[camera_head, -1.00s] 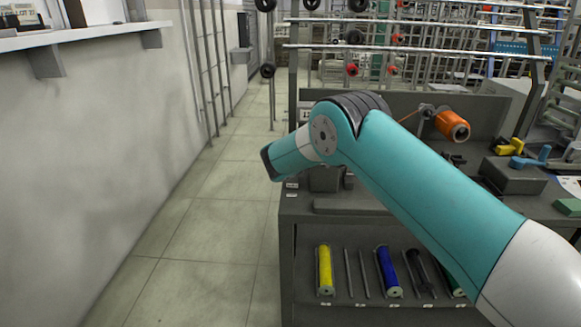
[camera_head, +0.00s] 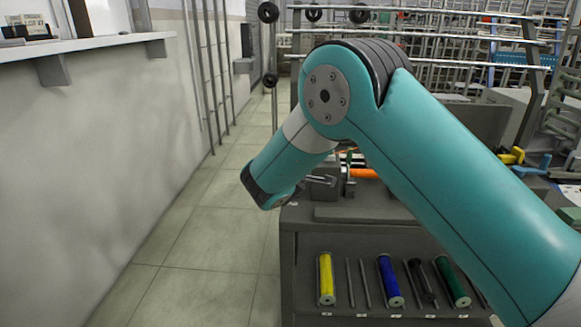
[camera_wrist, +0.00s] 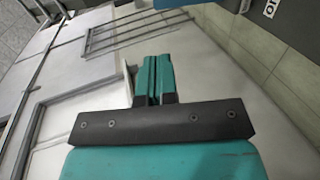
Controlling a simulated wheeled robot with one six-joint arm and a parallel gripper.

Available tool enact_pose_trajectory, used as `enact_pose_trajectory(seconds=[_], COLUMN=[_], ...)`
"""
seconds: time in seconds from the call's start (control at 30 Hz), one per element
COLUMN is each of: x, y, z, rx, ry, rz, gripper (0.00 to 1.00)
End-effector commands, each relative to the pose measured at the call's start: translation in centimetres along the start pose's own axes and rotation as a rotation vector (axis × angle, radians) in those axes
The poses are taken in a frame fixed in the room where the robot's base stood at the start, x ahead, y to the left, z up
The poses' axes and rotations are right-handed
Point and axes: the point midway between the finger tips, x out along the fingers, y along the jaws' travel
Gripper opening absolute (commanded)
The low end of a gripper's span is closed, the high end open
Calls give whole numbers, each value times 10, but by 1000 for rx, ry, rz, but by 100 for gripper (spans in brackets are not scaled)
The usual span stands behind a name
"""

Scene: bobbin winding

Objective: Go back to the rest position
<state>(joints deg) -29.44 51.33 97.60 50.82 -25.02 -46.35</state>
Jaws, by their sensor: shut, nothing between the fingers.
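My gripper (camera_wrist: 154,80) shows in the wrist view with its two teal fingers together and nothing between them. Behind it in that view are a pale wall, racks and floor, and it touches none of them. In the head view my raised, bent teal arm crosses the right half, in front of the workbench (camera_head: 340,232). The gripper's fingers are hidden in the head view behind my arm.
The bench's lower shelf holds a yellow bobbin (camera_head: 326,279), a blue bobbin (camera_head: 390,281), a green bobbin (camera_head: 453,283) and thin rods. An orange spool (camera_head: 363,174) is partly hidden by my arm. A wall shelf (camera_head: 90,47) juts out at left. The tiled floor (camera_head: 205,240) is clear.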

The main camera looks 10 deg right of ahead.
Motion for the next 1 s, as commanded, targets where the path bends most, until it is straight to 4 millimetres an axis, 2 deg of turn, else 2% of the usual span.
enact_pose_trajectory(seconds=[0.4, 0.57, 0.67, 0.77, 0.87, 0.9, 0.97, 1.0], x=[-4, -18, -48, -98, -163, -192, -238, -269], y=[1, 15, 28, 36, 40, 41, 42, 42], z=[3, 14, 28, 43, 55, 60, 68, 74], rx=[3, 127, 302, 494, 647, 693, 749, 774], ry=[-3, -11, -20, -35, -54, -61, -75, -86], rz=[-3, -104, -271, -493, -721, -813, -948, -1032], gripper=[0, 0, 0, 0, 0, 0, 0, 0])
